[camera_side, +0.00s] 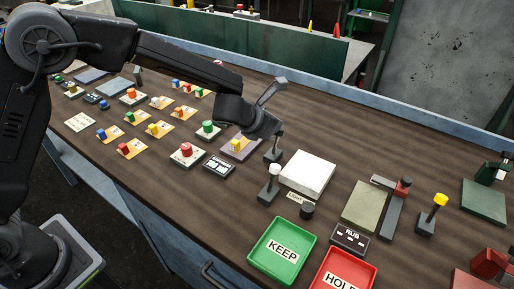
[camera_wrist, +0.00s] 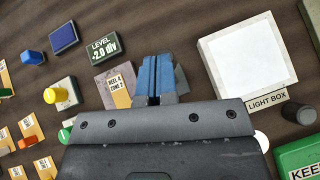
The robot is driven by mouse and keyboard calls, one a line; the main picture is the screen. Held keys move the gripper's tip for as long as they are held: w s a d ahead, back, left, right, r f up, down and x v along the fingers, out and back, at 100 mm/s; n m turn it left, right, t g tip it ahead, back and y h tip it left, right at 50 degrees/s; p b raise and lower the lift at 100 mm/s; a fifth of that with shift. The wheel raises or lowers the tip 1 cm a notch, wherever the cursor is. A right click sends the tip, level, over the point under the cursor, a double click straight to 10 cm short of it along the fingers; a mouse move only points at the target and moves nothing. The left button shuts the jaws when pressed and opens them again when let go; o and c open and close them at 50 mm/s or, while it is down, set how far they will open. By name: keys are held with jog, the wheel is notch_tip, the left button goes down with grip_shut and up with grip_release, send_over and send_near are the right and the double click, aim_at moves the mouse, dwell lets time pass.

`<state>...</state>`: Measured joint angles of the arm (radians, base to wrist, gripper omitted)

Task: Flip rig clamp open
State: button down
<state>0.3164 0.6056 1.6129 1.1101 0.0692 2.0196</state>
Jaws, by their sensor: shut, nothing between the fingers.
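My gripper (camera_side: 274,130) is low over the middle of the table. Its blue fingers (camera_wrist: 155,68) are shut together with nothing held between them in the wrist view. In the wrist view a grey piece (camera_wrist: 181,79) shows close against the right side of the fingers. My gripper hides the middle of the clamp, so I cannot tell whether they touch.
The white light box (camera_side: 307,174) lies right of the clamp, with a white-topped lever (camera_side: 270,185) in front. A labelled grey plate (camera_wrist: 116,84) lies left of the fingers. Green KEEP (camera_side: 283,249) and red HOLD trays stand at the front. Several button blocks fill the left.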

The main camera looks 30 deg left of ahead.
jog(key=shift+s, duration=0.1)
jog(key=v, duration=1.3)
jog(key=shift+s+r, duration=0.15)
jog(key=shift+s, duration=0.15)
jog(key=shift+a, duration=0.1)
